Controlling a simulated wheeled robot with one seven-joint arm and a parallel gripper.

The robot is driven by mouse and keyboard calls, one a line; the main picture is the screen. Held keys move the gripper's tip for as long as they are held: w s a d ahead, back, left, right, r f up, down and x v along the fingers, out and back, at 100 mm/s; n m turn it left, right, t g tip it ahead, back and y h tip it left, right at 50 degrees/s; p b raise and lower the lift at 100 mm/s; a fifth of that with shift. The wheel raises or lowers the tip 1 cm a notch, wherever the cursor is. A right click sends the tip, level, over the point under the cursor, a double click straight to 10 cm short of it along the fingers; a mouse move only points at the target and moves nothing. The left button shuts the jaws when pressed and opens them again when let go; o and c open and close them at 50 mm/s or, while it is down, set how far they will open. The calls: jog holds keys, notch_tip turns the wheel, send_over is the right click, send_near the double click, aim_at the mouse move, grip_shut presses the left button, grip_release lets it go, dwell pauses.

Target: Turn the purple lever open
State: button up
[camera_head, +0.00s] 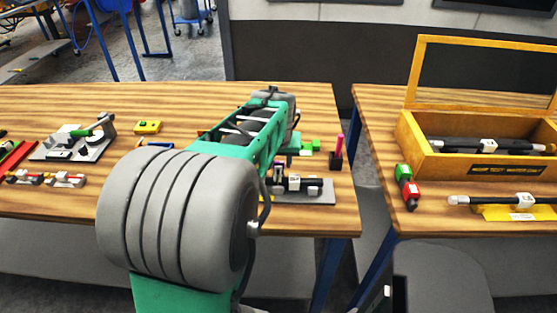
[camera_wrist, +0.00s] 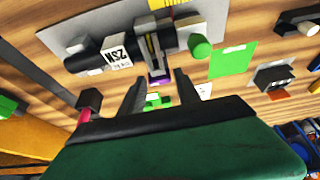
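The purple lever shows in the wrist view as a small purple end (camera_wrist: 160,78) on a fixture with a grey base plate (camera_wrist: 210,14). Beside it on the plate are a white block marked NSZ (camera_wrist: 116,55) on a dark cylinder and a green round knob (camera_wrist: 201,47). My gripper (camera_wrist: 161,92) is open, its two dark fingers apart, with the purple end between and just beyond their tips in the picture. Whether a finger touches it I cannot tell. In the head view my arm hides the gripper and part of the fixture; its grey plate (camera_head: 322,190) shows at right.
Another lever fixture (camera_head: 80,145) and a yellow box (camera_head: 147,127) are at left. A gap separates the right table, which holds an open yellow case (camera_head: 425,148).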

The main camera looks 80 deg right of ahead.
grip_shut()
dwell(0.5)
jog(key=n, duration=0.2)
jog(key=n+t, duration=0.1)
jog(key=n, duration=0.1)
jog(key=shift+s+d+n+t+y, duration=0.1)
jog(key=shift+s+n+t+y, duration=0.1)
jog(key=shift+n+t+y, duration=0.15)
jog(key=n+t+y, duration=0.1)
jog(key=n, duration=0.3)
jog(key=shift+d+n, duration=0.1)
jog(key=shift+n, duration=0.25)
jog(key=n+y+p, duration=0.2)
jog(key=n, duration=0.2)
jog(key=shift+d+t, duration=0.1)
jog(key=shift+t, duration=0.25)
jog(key=shift+d+n+y+p, duration=0.1)
jog(key=shift+n+y+p, duration=0.65)
jog(key=shift+n, duration=1.45)
jog(key=shift+o, duration=1.8)
grip_release()
